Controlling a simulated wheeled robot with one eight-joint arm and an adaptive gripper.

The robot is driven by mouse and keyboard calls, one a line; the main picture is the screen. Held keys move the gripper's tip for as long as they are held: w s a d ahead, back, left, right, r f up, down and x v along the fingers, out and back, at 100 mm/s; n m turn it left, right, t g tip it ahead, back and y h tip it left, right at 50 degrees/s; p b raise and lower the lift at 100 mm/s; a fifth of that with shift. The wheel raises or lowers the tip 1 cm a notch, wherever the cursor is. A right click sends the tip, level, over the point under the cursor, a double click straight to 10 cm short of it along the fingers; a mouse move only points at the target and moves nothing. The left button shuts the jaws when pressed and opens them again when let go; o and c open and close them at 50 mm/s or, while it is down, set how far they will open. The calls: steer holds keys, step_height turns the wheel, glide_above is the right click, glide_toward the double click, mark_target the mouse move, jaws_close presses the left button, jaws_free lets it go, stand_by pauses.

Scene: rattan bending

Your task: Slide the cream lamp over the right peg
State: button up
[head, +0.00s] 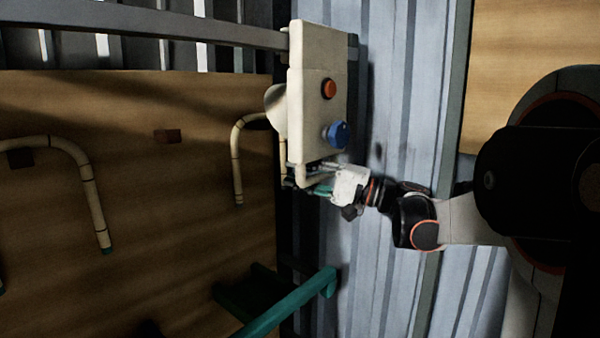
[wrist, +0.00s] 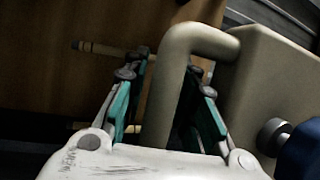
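A cream box (head: 309,120) with a red button (head: 329,89), a blue knob (head: 336,133) and a bent tube handle (wrist: 175,85) is the likeliest cream lamp; its cream rounded part (head: 275,104) shows behind it. In the wrist view, the box (wrist: 275,80) is at right. My gripper (head: 318,181) is at the box's lower end. In the wrist view, my gripper (wrist: 168,100) has its teal-padded fingers apart around the handle, with a gap on the left side. Contact on the right is unclear. A reddish-brown block (head: 167,136) on the wooden board may be the right peg.
Another brown block (head: 20,157) is farther left. A grey beam (head: 190,27) runs across the top, and a green rail (head: 290,302) lies below the box.

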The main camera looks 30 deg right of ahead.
steer(key=shift+c, duration=0.5)
jaws_close()
steer(key=shift+d, duration=0.1)
steer(key=d, duration=0.1)
steer(key=w+d, duration=0.1)
steer(key=d, duration=0.2)
steer(key=shift+w+d+b, duration=0.1)
steer(key=shift+w+b, duration=0.2)
steer(key=shift+b, duration=0.1)
steer(key=shift+o, duration=0.5)
jaws_free()
steer(key=shift+d, duration=0.1)
